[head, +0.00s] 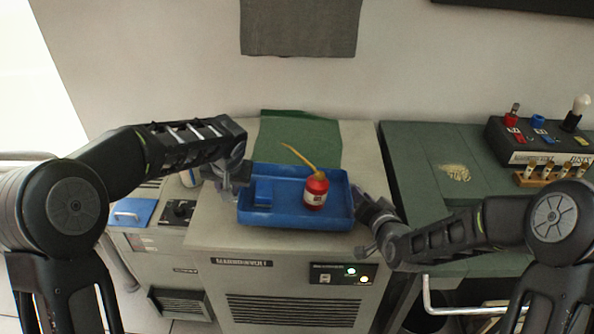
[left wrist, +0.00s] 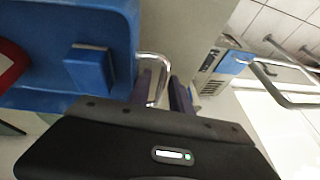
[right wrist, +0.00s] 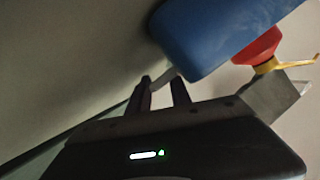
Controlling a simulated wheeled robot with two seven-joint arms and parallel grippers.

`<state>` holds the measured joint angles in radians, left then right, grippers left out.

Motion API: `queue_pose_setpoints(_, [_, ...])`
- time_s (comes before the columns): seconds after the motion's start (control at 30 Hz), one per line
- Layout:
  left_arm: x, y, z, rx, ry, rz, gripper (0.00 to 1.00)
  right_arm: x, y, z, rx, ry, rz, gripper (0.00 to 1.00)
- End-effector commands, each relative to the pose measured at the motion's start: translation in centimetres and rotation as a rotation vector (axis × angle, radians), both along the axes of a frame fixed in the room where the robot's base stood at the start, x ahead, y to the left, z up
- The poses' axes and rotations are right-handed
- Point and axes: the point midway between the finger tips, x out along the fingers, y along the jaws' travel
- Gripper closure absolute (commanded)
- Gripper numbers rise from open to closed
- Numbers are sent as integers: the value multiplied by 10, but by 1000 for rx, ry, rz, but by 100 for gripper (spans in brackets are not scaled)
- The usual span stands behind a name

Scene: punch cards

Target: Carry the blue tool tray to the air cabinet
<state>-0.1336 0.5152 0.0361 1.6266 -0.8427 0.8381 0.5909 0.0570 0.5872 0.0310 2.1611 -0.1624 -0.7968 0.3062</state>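The blue tool tray (head: 285,221) sits on the top of a grey cabinet (head: 215,235). It holds a red oil can (head: 316,191) with a yellow spout and a small blue box (head: 263,192). My left gripper (head: 238,178) is at the tray's left end; in the left wrist view its fingers (left wrist: 163,90) are apart, with a bent metal handle (left wrist: 153,62) between them. My right gripper (head: 364,208) is at the tray's right end; in the right wrist view its fingers (right wrist: 164,93) are apart, with a metal handle end (right wrist: 166,74) near their tips.
A green cloth (head: 295,135) lies behind the tray. To the right, a green bench (head: 405,160) carries a dark control box (head: 535,145), a wooden rack (head: 550,176) of small bottles and a yellowish pile (head: 455,172). A lower unit with a blue panel (head: 132,211) stands at the left.

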Motion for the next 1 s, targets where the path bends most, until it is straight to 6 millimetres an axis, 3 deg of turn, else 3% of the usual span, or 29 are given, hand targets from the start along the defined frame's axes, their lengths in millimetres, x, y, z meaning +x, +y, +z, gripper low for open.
queue_pose_setpoints(0.1, [-6,-7,19,-5,-5,-4,69,-1,4,1,1,-1,8,69])
queue_pose_setpoints(0.3, [-14,-10,35,-4,-4,-4,69,-1,5,1,1,-1,9,69])
queue_pose_setpoints(0.77, [-15,-10,37,-4,-3,-4,69,-2,4,3,2,-3,9,69])
queue_pose_setpoints(1.0, [-15,-10,37,-4,-3,-4,69,-22,-2,10,1,-4,7,69])
